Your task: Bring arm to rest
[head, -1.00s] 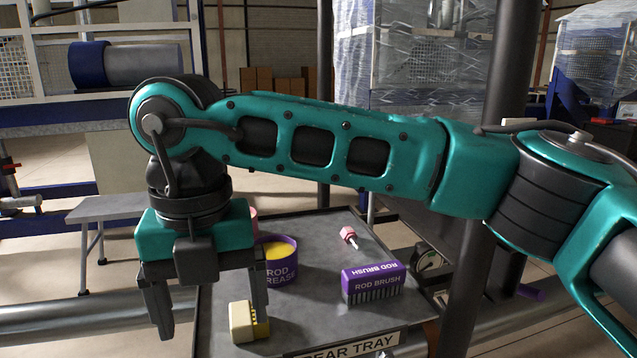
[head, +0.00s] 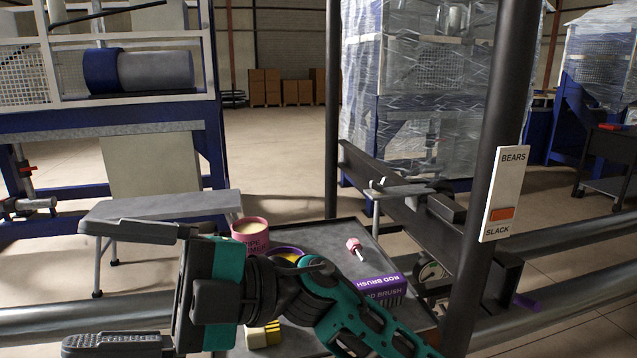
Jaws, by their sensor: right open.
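My right arm comes in from the bottom of the head view. Its gripper (head: 128,288) is open and empty, with its two dark fingers pointing left and wide apart. It hangs over the left side of the grey tray (head: 300,238), and its wrist hides part of that tray. My left gripper is not in view.
A dark post (head: 495,130) with a BEARS/SLACK sign (head: 504,192) stands right. A grey bench (head: 160,212) is left.

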